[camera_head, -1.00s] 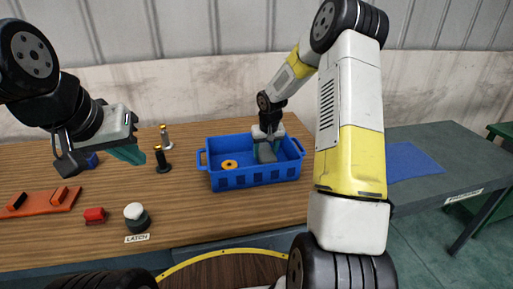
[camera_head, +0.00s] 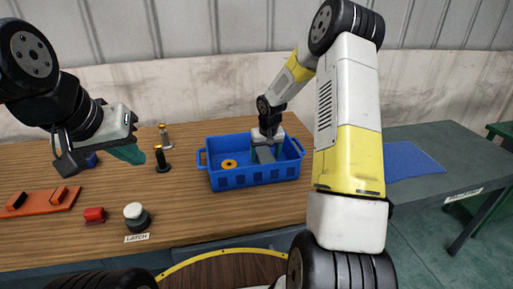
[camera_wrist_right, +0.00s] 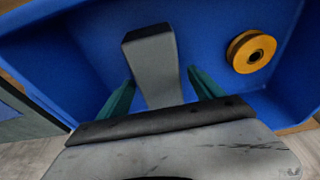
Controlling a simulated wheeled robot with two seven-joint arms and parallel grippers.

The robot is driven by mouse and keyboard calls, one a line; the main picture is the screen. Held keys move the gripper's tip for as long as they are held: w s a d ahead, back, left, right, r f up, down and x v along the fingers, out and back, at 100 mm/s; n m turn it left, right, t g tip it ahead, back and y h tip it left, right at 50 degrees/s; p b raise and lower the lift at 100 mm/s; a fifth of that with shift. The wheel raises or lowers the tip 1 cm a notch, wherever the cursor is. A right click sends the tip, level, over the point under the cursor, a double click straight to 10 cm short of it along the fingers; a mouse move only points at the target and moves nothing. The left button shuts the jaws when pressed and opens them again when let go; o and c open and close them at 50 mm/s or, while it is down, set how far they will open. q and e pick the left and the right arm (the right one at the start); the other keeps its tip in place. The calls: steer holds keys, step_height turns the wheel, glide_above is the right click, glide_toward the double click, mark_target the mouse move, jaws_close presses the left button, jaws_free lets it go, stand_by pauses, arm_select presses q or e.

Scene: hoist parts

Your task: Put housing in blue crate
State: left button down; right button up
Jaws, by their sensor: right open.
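The housing (camera_wrist_right: 152,62), a grey block with a raised end, is inside the blue crate (camera_head: 235,180), in its right half in the head view. My right gripper (camera_wrist_right: 161,76) is down in the crate and open. Its teal fingers stand on either side of the housing, with small gaps visible. In the head view the wrist partly hides the housing (camera_head: 266,155). My left gripper (camera_head: 128,153) hangs over the left part of the table, away from the crate; its finger gap is not clear.
A yellow-orange pulley wheel (camera_wrist_right: 251,51) lies in the crate beside the housing. A blue mat (camera_head: 412,160) lies on the grey table at right.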

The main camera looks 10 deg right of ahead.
mark_target(267, 159)
steer(key=s+a+r+t, duration=0.1)
steer(key=s+r, duration=0.4)
steer(key=r, duration=0.5)
steer(key=s+r, duration=0.5)
steer(key=r, duration=0.5)
steer(key=s+a+r+t+y, duration=0.1)
steer(key=s+r, duration=0.3)
steer(key=s, duration=0.7)
steer(key=s+a+r+t+y, duration=0.1)
steer(key=s+a+r, duration=0.2)
steer(key=s, duration=0.9)
steer(key=shift+s+r, duration=0.2)
steer(key=shift+r, duration=0.25)
